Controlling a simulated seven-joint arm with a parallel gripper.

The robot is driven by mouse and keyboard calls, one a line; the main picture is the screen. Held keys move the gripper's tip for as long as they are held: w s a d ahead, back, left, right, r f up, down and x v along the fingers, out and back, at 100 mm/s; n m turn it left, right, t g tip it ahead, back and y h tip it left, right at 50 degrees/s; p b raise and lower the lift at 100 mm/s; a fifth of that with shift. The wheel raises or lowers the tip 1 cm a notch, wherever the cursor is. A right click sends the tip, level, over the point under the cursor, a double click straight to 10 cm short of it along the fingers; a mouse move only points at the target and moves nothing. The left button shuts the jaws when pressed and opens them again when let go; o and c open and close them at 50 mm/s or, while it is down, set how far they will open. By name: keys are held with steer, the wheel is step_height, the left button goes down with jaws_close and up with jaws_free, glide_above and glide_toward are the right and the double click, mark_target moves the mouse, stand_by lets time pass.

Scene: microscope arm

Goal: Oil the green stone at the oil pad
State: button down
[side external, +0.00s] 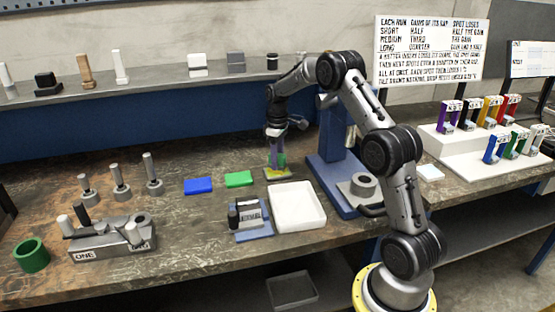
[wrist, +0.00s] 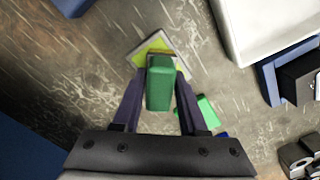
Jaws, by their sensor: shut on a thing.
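My gripper (side external: 276,157) points down over the oil pad (side external: 271,177) at the back middle of the bench. In the wrist view its two dark purple fingers (wrist: 158,101) are shut on the green stone (wrist: 159,88), a small upright block. The stone also shows in the side view (side external: 282,160), partly hidden by the fingers. The oil pad is a yellow square in a pale frame, and it shows beyond the stone in the wrist view (wrist: 140,54). The stone's lower end is at or just above the pad; I cannot tell whether they touch.
A flat green slab (side external: 239,179) and a blue slab (side external: 198,185) lie left of the pad. A white tray (side external: 298,207) and a small blue-based device (side external: 250,219) stand in front. A blue microscope stand (side external: 328,165) rises close on the right.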

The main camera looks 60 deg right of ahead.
steer(key=shift+r, duration=3.5)
steer(key=shift+w+a, duration=0.25)
steer(key=shift+a, duration=0.1)
steer(key=w+a+m, duration=0.1)
steer(key=a+m, duration=0.3)
steer(key=a, duration=2.3)
steer(key=shift+a+r, duration=0.25)
steer(key=shift+a, duration=0.05)
